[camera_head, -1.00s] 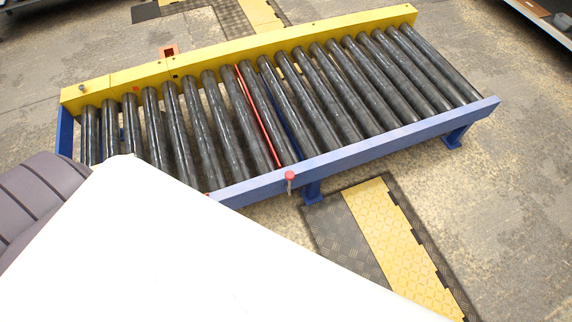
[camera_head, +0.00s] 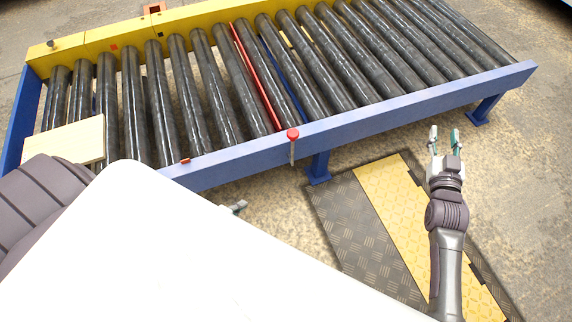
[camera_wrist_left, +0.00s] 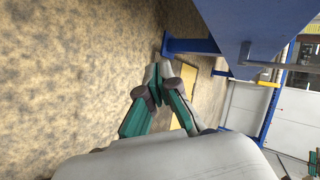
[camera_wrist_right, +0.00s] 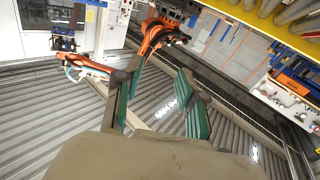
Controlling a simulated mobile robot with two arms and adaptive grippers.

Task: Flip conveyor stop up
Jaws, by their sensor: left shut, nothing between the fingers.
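The conveyor stop is a red bar (camera_head: 255,76) lying between the conveyor rollers in the head view. A lever with a red knob (camera_head: 293,134) sits on the blue side rail (camera_head: 400,108) at the near end of this bar, its grey shaft hanging down. My left gripper (camera_head: 240,206) shows only as a small tip below the rail, left of the lever and apart from it. In the left wrist view my left gripper (camera_wrist_left: 158,73) is shut and empty near the blue frame. My right gripper (camera_head: 444,136) is open and empty, right of the lever, also open in the right wrist view (camera_wrist_right: 161,68).
A pale board (camera_head: 75,140) lies at the left end of the rollers, partly hidden by my body. Blue conveyor legs (camera_head: 319,166) stand under the rail. A black and yellow floor mat (camera_head: 385,205) lies in front. The rollers beside the red bar are clear.

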